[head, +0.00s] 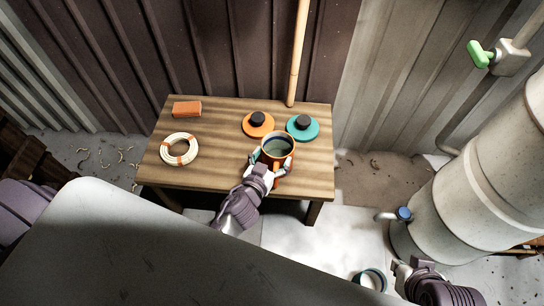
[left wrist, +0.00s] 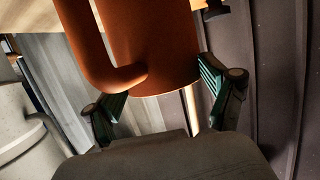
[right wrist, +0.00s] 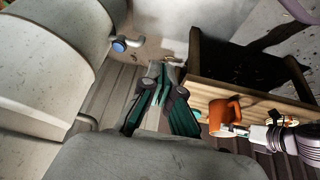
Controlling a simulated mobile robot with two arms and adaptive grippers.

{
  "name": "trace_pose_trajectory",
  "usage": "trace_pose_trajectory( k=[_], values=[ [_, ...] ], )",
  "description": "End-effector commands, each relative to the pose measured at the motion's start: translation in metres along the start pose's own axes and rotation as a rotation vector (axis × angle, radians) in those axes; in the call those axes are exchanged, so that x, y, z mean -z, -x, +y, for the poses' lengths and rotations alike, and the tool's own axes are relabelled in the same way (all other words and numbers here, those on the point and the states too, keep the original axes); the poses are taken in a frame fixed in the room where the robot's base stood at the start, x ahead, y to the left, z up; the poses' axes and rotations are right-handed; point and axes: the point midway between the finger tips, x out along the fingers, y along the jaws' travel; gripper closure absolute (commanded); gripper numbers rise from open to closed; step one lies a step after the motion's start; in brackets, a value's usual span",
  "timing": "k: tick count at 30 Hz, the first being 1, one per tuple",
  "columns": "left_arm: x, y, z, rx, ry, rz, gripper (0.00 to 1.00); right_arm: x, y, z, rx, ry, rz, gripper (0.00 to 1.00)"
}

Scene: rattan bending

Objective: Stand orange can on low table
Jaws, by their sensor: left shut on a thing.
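The orange can (head: 277,147) is upright, with dark liquid or a dark interior inside its rim. My left gripper (head: 270,168) is shut on it from the near side, over the front part of the low table (head: 215,176). In the left wrist view the can (left wrist: 150,50) sits between the two fingers (left wrist: 160,100), its handle at the left. The can (right wrist: 224,115) also shows near the table edge in the right wrist view. Whether its base touches the tabletop is hidden. My right gripper (right wrist: 165,90) is low at the right; its fingers are close together, their grip unclear.
An orange lid (head: 258,125), a teal lid (head: 302,128), a rattan coil (head: 179,150) and an orange block (head: 187,108) lie on the table. A pole (head: 299,50) stands behind. A teal can (head: 371,279) is low beside my right gripper. A large tank (head: 470,170) stands right.

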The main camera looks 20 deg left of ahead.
Motion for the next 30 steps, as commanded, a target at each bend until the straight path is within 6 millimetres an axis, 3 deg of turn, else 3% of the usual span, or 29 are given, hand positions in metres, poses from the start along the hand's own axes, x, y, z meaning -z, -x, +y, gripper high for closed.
trace_pose_trajectory(
  k=[4,5,7,20,22,27,30],
  values=[
    [0.002,-0.001,0.0,-0.002,0.001,0.007,0.85,0.004,-0.001,0.0,0.001,0.0,0.018,1.0],
    [-0.001,0.0,0.0,0.0,0.0,0.0,0.13,0.004,-0.001,0.0,0.001,0.001,0.021,1.0],
    [-0.001,0.0,0.0,0.0,0.0,0.0,0.01,0.004,-0.001,0.0,0.0,0.001,0.02,1.0],
    [0.001,0.0,0.0,0.0,0.0,0.0,0.0,0.003,0.001,0.0,0.0,0.001,0.011,1.0],
    [0.003,0.001,0.0,0.0,-0.001,0.0,0.0,-0.007,0.003,0.0,0.001,-0.001,-0.038,1.0],
    [0.002,0.038,0.0,0.002,0.003,-0.004,0.0,-0.032,0.011,0.003,-0.005,-0.005,-0.155,1.0],
    [0.001,0.061,0.0,0.002,0.003,-0.004,0.0,-0.03,0.013,0.003,-0.005,-0.005,-0.156,1.0]
  ],
)
